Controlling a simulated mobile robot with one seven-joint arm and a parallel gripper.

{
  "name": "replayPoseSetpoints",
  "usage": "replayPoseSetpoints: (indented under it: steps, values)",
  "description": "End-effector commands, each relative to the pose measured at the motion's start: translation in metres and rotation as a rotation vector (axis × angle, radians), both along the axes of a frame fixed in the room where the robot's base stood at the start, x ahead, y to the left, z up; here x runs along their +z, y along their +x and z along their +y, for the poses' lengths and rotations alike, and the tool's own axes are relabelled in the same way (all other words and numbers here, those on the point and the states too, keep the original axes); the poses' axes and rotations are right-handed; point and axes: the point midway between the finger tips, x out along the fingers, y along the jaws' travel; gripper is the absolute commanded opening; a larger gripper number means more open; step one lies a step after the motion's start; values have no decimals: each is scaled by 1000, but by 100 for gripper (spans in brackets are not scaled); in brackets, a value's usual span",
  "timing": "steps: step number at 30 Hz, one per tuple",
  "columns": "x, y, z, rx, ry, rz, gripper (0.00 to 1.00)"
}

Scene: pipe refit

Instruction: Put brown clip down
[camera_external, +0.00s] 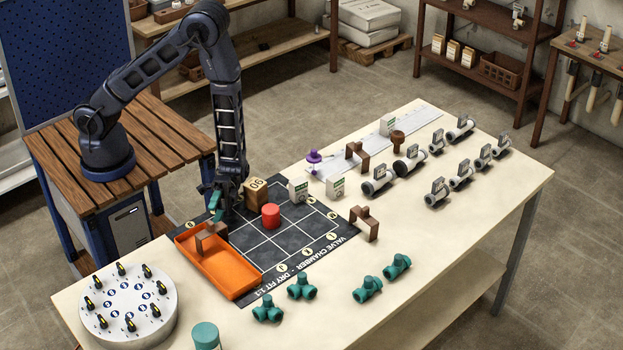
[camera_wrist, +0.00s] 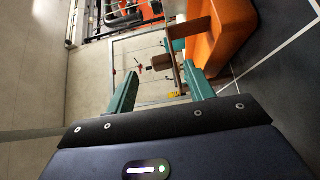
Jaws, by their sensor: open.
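A brown clip (camera_external: 212,232), a bracket with legs, is at the back end of the orange tray (camera_external: 232,282), below my gripper. I cannot tell whether it rests on the tray's floor or its rim. In the wrist view the brown clip (camera_wrist: 195,31) shows against the orange tray (camera_wrist: 226,38), close to the right fingertip. My gripper (camera_external: 219,203) points down over the tray's back end; its teal fingers stand apart in the wrist view (camera_wrist: 160,75). Whether a finger touches the clip is unclear. Two other brown clips stand apart: one on the mat's right edge (camera_external: 365,222), one farther back (camera_external: 357,153).
A wooden block (camera_external: 255,192) and a red cylinder (camera_external: 270,216) stand on the dark gridded mat (camera_external: 300,242) right of my gripper. Teal pipe fittings (camera_external: 302,286) lie in front; a round white dial stand (camera_external: 128,305) is at left. The table's front right is clear.

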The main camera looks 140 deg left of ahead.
Motion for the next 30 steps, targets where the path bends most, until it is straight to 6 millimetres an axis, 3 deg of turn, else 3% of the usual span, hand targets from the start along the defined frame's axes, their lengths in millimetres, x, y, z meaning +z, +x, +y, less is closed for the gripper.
replayPoseSetpoints:
  steps: [6, 12, 30]
  values:
    - [-1, -26, 34, 4, 0, 1, 53]
    - [-1, -40, 52, 2, -1, 1, 53]
    - [0, -46, 58, 0, 0, 1, 53]
